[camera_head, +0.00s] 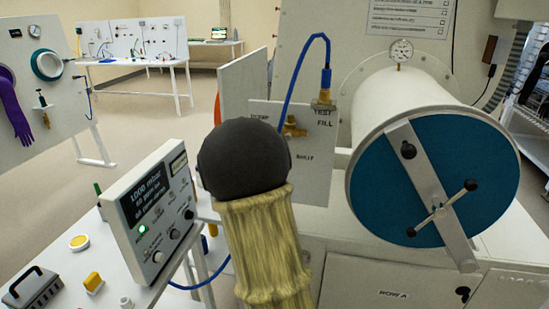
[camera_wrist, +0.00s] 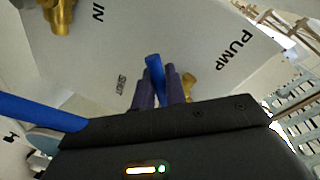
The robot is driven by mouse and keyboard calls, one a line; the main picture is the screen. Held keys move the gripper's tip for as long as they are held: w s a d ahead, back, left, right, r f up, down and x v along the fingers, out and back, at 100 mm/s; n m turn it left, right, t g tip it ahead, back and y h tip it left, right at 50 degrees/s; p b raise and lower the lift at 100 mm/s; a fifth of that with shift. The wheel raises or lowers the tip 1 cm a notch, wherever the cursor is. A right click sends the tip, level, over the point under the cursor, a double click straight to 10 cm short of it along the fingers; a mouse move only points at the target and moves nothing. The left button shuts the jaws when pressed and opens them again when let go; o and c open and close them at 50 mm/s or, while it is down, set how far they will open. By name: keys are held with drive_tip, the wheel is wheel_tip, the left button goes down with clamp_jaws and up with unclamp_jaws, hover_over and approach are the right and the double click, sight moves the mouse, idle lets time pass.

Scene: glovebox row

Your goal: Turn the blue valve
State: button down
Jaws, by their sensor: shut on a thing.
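The blue valve handle (camera_wrist: 154,68) stands out from a pale panel (camera_wrist: 120,55) in the wrist view, beside the printed word SHUT. Brass (camera_wrist: 189,86) shows just right of it. My gripper (camera_wrist: 159,78) has its two dark purple fingers shut on the handle, one on each side. The handle's tip shows beyond the fingers; the rest of the valve is hidden. In the head view my sleeved, black-capped arm stands before the panel (camera_head: 262,108), and neither the gripper nor the blue handle can be made out there.
A blue hose (camera_head: 298,72) runs to a brass fitting (camera_head: 323,97) at TEST FILL. A white meter box (camera_head: 150,215) reading 1000 mbar stands left of my arm. A large round chamber door (camera_head: 450,160) with a crossbar is at right. Open floor (camera_head: 150,130) lies back left.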

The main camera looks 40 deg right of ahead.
drive_tip(key=shift+w+a+r+m+b, duration=0.2)
drive_tip(key=shift+r+m+b, duration=0.15)
drive_tip(key=shift+m, duration=0.35)
drive_tip(key=c, duration=1.5)
unclamp_jaws()
drive_tip(key=b+v, duration=0.1)
drive_tip(key=v, duration=1.6)
drive_tip(key=shift+s+r, duration=0.15)
drive_tip(key=shift+s, duration=0.1)
drive_tip(key=shift+c, duration=0.5)
